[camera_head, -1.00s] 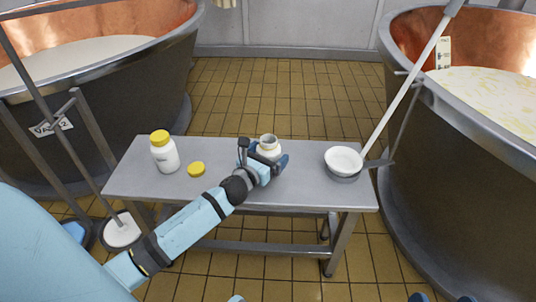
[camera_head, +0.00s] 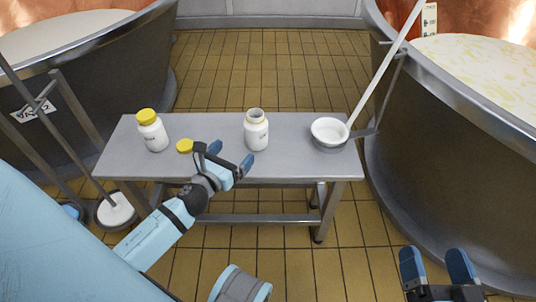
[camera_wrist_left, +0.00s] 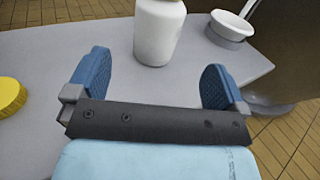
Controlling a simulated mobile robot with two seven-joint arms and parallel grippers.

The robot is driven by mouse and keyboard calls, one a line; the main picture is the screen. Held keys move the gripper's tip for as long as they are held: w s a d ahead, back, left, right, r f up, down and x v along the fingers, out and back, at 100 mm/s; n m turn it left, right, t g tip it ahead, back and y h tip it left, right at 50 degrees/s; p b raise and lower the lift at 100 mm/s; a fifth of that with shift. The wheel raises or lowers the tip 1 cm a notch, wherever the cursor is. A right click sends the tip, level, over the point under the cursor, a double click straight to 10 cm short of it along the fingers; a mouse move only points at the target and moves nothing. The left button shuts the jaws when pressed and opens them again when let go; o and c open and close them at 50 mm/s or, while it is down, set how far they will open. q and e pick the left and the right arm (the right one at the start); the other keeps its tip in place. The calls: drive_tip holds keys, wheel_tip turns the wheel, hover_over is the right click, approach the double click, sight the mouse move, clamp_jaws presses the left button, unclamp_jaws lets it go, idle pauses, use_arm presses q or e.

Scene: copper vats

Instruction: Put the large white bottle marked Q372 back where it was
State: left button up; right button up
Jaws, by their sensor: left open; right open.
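An open white bottle (camera_head: 257,131) without a cap stands upright on the grey bench; it also shows in the left wrist view (camera_wrist_left: 160,32). A white bottle with a yellow cap (camera_head: 152,131) stands upright at the bench's left end. The labels are too small to read, so I cannot tell which one is Q372. My left gripper (camera_head: 231,156) is open and empty, in front and to the left of the open bottle, apart from it. In the left wrist view the bottle stands beyond the open fingers. My right gripper (camera_head: 433,253) is open and empty, low at the right, away from the bench.
A loose yellow lid (camera_head: 185,146) lies on the bench (camera_head: 290,170) between the bottles. A white ladle bowl (camera_head: 329,131) with a long handle rests at the bench's right end. Large vats stand on both sides (camera_head: 90,90) (camera_head: 450,150). The bench middle behind the lid is clear.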

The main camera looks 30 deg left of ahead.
use_arm(q)
drive_tip(key=s+d+r+n+h, duration=0.3)
drive_tip(key=d+r+n, duration=0.1)
drive_tip(key=d+n, duration=0.4)
drive_tip(key=s+d+r+n+g+h, duration=0.1)
drive_tip(key=s+d+r+n+h, duration=0.2)
drive_tip(key=d+n, duration=0.5)
drive_tip(key=s+d+r+n+g+h, duration=0.1)
drive_tip(key=s+d+r+n+h, duration=0.2)
drive_tip(key=d+r+n, duration=0.4)
drive_tip(key=s+d+n, duration=0.1)
drive_tip(key=d+n, duration=0.1)
drive_tip(key=n, duration=0.7)
drive_tip(key=shift+s, duration=0.35)
